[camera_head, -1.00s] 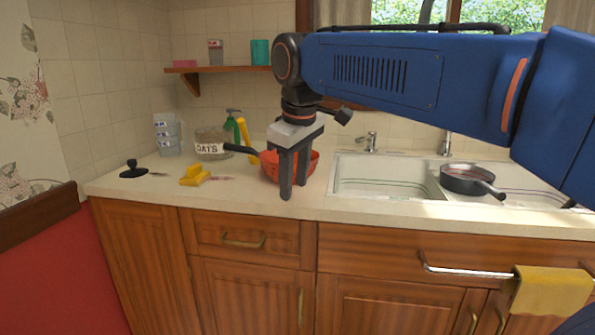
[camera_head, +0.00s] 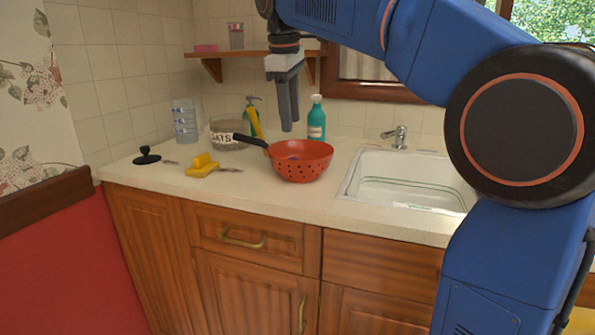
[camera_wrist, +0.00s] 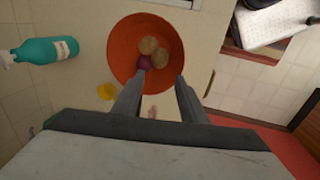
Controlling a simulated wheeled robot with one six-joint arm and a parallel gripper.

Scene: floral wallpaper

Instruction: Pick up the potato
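A red colander (camera_head: 313,168) with a dark handle stands on the counter left of the sink. The wrist view looks down into it (camera_wrist: 120,48). Two round tan-brown items that look like potatoes lie inside, one upper left (camera_wrist: 148,45) and one lower right (camera_wrist: 160,59). A dark purple round item (camera_wrist: 145,62) lies against them. From the head view its contents are mostly hidden. My gripper (camera_head: 290,124) points down above the colander, apart from it. In the wrist view my gripper (camera_wrist: 159,78) has its fingers spread with nothing between them.
A teal bottle (camera_head: 316,122) stands behind the colander. An oats jar (camera_head: 225,133), a yellow-green pump bottle (camera_head: 254,120) and yellow sponges (camera_head: 203,166) are to the left. The sink (camera_head: 365,175) is to the right. A wall shelf (camera_head: 235,53) is behind.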

